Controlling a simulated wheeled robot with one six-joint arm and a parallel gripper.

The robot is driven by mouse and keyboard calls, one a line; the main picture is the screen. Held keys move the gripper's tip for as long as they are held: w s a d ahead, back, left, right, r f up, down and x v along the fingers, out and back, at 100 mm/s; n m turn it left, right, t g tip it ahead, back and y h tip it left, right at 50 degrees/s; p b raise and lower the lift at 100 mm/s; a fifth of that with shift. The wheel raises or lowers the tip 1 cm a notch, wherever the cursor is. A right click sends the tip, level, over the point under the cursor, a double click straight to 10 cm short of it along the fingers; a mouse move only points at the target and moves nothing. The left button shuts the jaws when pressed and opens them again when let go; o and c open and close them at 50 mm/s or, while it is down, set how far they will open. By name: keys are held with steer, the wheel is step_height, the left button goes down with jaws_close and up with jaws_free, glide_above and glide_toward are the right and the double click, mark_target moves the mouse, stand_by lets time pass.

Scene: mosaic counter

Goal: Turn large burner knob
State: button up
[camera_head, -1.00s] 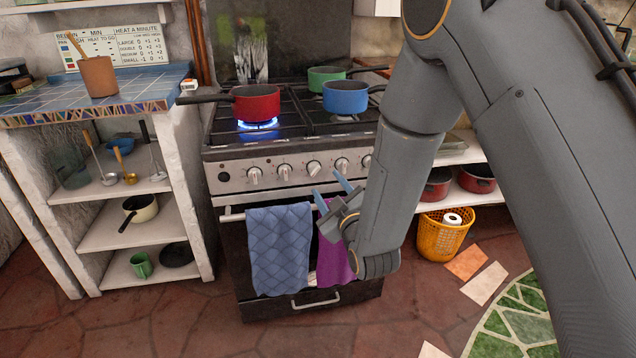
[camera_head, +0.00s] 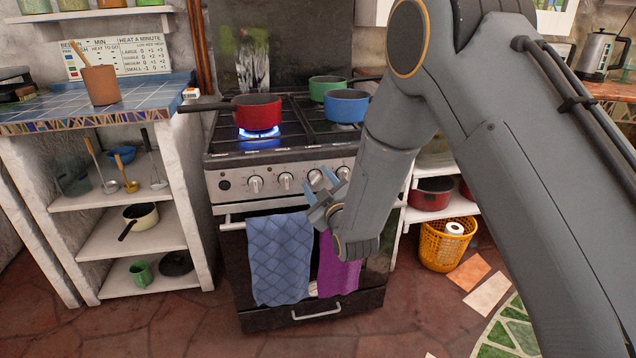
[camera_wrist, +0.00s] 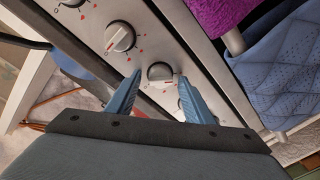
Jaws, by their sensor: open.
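Several round silver knobs sit in a row on the stove's front panel (camera_head: 232,184); one knob (camera_head: 256,184) is at the left of it. I cannot tell which belongs to the large burner. My gripper (camera_head: 320,182) is open and empty in front of the right part of the panel. In the wrist view, a knob (camera_wrist: 160,72) shows between the two blue fingertips, and a second knob (camera_wrist: 121,37) with red marks lies outside them. I see no clear contact. My gripper's fingers partly hide the panel in the head view.
A red pot (camera_head: 257,112) stands over a lit blue flame (camera_head: 259,133). A green pot (camera_head: 326,84) and a blue pot (camera_head: 346,105) stand on the right of the hob. A blue towel (camera_head: 279,260) and a purple towel (camera_head: 338,272) hang from the oven rail below.

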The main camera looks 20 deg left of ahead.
steer(key=c, duration=1)
